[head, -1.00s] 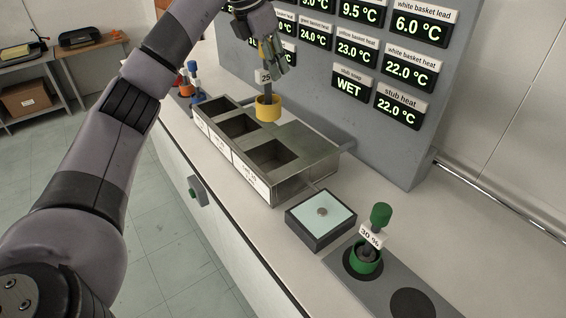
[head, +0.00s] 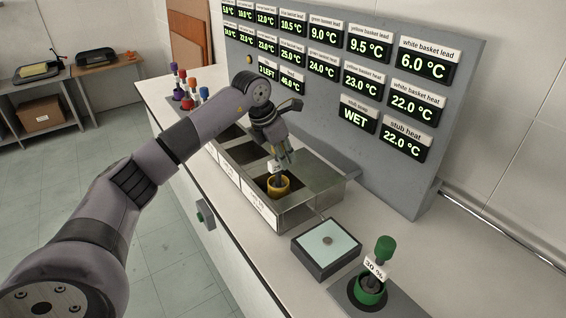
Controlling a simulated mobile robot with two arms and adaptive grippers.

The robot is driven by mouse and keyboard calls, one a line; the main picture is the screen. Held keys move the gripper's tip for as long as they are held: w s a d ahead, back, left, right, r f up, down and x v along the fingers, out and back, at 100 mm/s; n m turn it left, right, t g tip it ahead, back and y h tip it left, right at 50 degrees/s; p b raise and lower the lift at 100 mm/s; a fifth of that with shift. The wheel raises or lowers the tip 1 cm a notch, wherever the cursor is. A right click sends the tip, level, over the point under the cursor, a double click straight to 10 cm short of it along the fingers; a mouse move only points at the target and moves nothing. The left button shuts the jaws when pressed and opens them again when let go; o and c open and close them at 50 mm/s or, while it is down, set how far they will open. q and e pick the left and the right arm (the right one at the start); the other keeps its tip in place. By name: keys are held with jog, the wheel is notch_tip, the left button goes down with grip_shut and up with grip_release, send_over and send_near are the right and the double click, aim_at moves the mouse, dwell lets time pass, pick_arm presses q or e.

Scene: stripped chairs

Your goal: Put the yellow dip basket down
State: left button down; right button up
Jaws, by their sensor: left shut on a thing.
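The yellow dip basket (head: 278,185) is a small yellow cup with a stem and a white tag. It sits at the nearest opening of the metal three-well bath (head: 311,193), partly down in that well. My left gripper (head: 280,160) is above it, shut on the upper part of the basket's stem. The fingers hide most of the handle. Whether the basket touches the well's bottom cannot be told. My right gripper is not in view.
A square pad (head: 327,242) lies in front of the bath. A green basket (head: 370,288) tagged 30 % stands on a grey plate nearby. Several coloured-handled baskets (head: 190,92) stand behind the bath. A grey panel of temperature displays (head: 420,170) rises along the right.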

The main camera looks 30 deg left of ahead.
pick_arm(q)
notch_tip(320, 180, down, 2)
jog(key=shift+f+p, duration=0.25)
jog(key=shift+p, duration=0.05)
jog(key=shift+f, duration=0.25)
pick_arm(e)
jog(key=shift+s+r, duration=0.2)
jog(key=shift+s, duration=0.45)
pick_arm(q)
jog(key=c, duration=1.5)
grip_release()
jog(key=shift+f, duration=0.15)
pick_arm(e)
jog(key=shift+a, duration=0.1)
